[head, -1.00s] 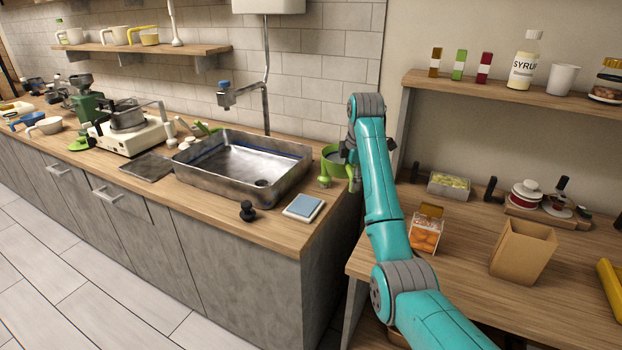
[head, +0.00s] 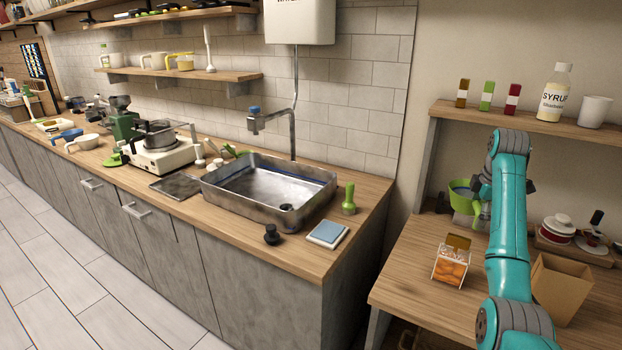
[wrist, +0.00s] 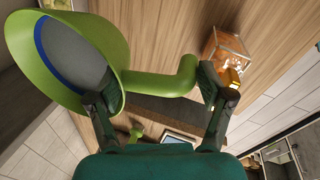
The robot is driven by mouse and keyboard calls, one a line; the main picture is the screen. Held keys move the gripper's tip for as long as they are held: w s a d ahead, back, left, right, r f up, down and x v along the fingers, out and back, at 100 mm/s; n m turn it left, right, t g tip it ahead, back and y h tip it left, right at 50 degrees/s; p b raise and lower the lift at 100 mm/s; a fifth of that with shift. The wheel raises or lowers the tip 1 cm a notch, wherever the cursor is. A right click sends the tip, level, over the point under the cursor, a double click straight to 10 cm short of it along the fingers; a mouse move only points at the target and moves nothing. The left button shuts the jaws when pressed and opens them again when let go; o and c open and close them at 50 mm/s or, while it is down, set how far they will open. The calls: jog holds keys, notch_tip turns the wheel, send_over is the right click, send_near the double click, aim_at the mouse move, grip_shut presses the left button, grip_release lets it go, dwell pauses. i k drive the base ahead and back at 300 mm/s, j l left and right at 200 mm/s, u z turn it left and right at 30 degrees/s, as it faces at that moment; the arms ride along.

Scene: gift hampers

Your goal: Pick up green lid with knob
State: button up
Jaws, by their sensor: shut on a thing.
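The vessel has a flared green rim, a blue ring and a grey inside. In the head view it (head: 462,197) hangs over the right-hand table, partly behind my arm. A small flat green thing (head: 113,160) lies on the counter by the white appliance and may be the lid, but it is too small to make out a knob. An upright green knobbed piece (head: 348,199) stands on the counter right of the sink.
A steel sink (head: 268,190) is set on the long counter. A clear box of orange items (head: 450,265) and an open cardboard box (head: 560,287) stand on the right table below a shelf (head: 545,124). A gap separates counter and table.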

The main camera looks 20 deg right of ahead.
aim_at(115, 161)
jog(key=u, duration=0.5)
jog(key=i+u, duration=0.1)
jog(key=u, duration=0.45)
jog(key=i+u, duration=0.1)
jog(key=u, duration=0.9)
jog(key=l+u, duration=0.1)
jog(key=u, duration=0.4)
jog(key=i+l+u, duration=0.1)
jog(key=u, duration=0.95)
jog(key=l+u, duration=0.15)
jog(key=u, duration=0.35)
jog(key=l+u, duration=0.35)
jog(key=l, duration=0.45)
jog(key=i+l+z, duration=0.1)
jog(key=l+z, duration=0.15)
jog(key=l, duration=0.4)
jog(key=l+z, duration=0.2)
jog(key=z, duration=0.15)
jog(key=l+z, duration=0.45)
jog(key=z, duration=0.2)
jog(key=l+z, duration=0.1)
jog(key=z, duration=0.3)
jog(key=l+z, duration=0.1)
jog(key=z, duration=0.35)
jog(key=l+z, duration=0.1)
jog(key=z, duration=0.3)
